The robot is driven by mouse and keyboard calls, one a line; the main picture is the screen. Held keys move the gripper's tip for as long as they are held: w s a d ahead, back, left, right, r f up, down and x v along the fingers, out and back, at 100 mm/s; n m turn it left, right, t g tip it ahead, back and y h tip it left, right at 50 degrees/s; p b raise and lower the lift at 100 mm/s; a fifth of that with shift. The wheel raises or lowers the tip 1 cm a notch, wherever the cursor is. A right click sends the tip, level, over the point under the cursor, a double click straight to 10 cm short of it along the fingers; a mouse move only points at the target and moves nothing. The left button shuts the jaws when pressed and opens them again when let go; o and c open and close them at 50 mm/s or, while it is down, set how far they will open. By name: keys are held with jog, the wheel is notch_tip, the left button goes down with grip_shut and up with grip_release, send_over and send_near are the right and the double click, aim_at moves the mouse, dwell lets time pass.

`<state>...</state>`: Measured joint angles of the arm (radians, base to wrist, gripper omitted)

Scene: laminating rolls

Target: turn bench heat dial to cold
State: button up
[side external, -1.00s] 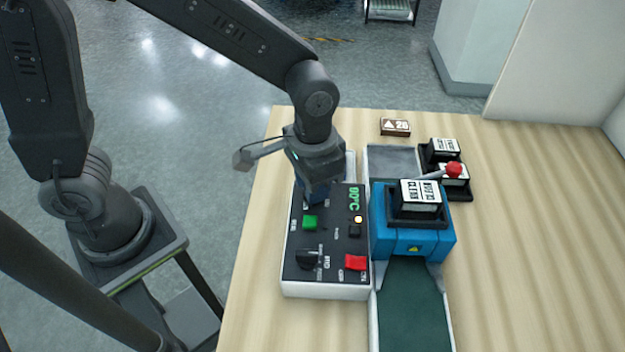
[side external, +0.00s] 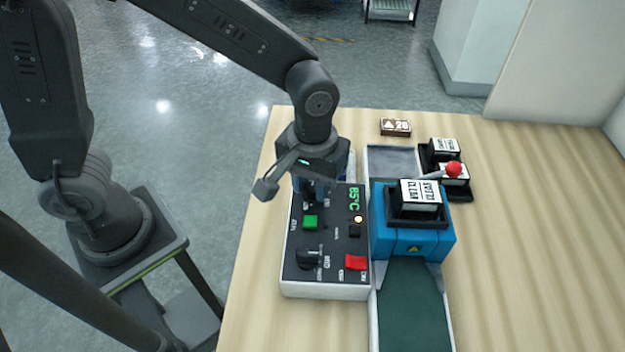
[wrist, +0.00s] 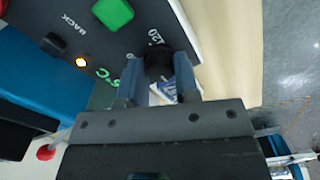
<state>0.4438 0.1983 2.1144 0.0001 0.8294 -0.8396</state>
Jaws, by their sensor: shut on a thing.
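The control box (side external: 327,285) stands on the bench with a black top panel. Its green display (side external: 354,197) seems to read 65 or 85 °C. The heat dial, a dark knob (wrist: 158,60), is at the panel's far end, with a "120" mark beside it in the wrist view. My gripper (side external: 316,198) is above that end, pointing down; in the wrist view its two fingers (wrist: 158,75) are shut on the dial, one on each side. The dial's pointer and any cold mark cannot be made out.
A green button (side external: 310,222), a lit amber lamp (side external: 358,219), a second black knob (side external: 307,258) and a red switch (side external: 355,262) share the panel. The blue laminator (side external: 412,243) with a red-knobbed lever (side external: 453,169) stands close on the right. The bench's right side is clear.

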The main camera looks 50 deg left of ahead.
aim_at(312, 186)
dwell(0.4)
jog(key=o, duration=0.9)
jog(key=shift+r, duration=0.1)
notch_tip(312, 186, up, 14)
jog(key=shift+f, duration=0.15)
jog(key=s+a+m+t, duration=0.1)
jog(key=s+a+t, duration=0.1)
jog(key=s+a, duration=0.1)
jog(key=s+a+m+t, duration=0.1)
jog(key=s+a+m, duration=0.1)
jog(key=a, duration=0.4)
jog(key=s+a+m+t, duration=0.1)
jog(key=s+a+t, duration=0.1)
jog(key=a, duration=0.3)
jog(key=shift+s+a+f+m+t, duration=0.1)
jog(key=shift+s+f+m+t, duration=0.1)
jog(key=shift+s, duration=0.25)
jog(key=shift+s+a+f+m+t, duration=0.1)
jog(key=shift+s+f, duration=0.1)
jog(key=shift+s, duration=0.25)
